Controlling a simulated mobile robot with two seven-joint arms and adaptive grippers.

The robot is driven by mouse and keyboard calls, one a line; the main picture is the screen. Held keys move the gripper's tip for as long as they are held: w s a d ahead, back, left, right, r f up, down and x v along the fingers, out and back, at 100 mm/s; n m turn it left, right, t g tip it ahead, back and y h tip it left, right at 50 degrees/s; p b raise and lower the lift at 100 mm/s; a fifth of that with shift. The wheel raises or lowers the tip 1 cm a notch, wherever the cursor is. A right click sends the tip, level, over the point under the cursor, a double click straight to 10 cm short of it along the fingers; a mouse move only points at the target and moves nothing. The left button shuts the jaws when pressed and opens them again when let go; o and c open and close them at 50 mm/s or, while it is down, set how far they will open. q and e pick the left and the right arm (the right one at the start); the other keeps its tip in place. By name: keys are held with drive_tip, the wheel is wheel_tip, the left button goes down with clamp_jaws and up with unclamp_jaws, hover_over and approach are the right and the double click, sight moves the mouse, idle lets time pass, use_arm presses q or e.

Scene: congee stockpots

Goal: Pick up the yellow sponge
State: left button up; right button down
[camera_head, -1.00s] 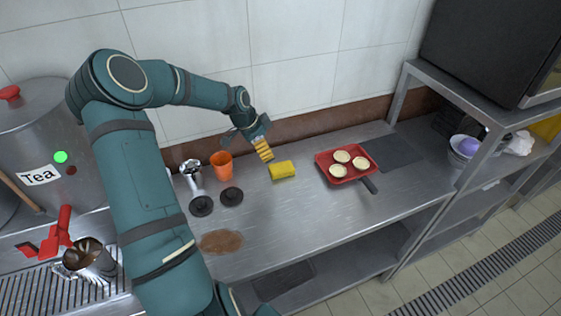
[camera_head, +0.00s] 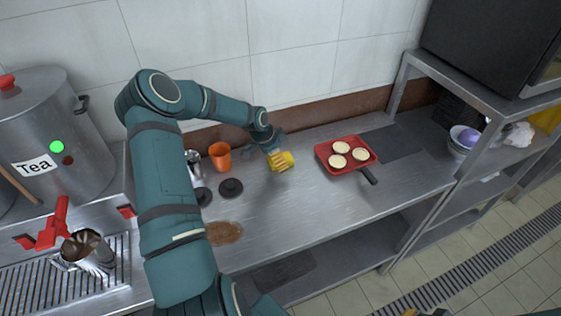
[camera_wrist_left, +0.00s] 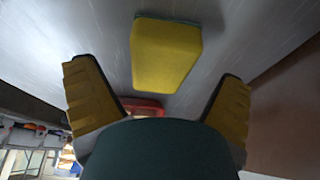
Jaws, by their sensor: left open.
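The yellow sponge (camera_head: 289,157) lies on the steel counter, left of the red pan, partly hidden by my left gripper (camera_head: 278,162) in the head view. In the left wrist view, the sponge (camera_wrist_left: 166,55) shows a yellow face and a thin green edge. My left gripper (camera_wrist_left: 158,100) is open, with its yellow fingers spread on either side of the view and the sponge ahead, between their lines. No grip on it shows. A small yellow and dark part, possibly my right gripper (camera_head: 425,312), peeks in at the bottom edge of the head view; its jaws cannot be made out.
A red pan (camera_head: 359,141) with three pale round pieces stands right of the sponge. An orange cup (camera_head: 220,157) and dark discs (camera_head: 230,188) are to the left. A tiled wall rises behind. A steel shelf (camera_head: 474,97) stands at right.

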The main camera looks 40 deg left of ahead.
use_arm(q)
drive_tip(key=shift+x, duration=0.95)
drive_tip(key=c, duration=1.1)
drive_tip(key=shift+o, duration=0.2)
wheel_tip(320, 180, up, 10)
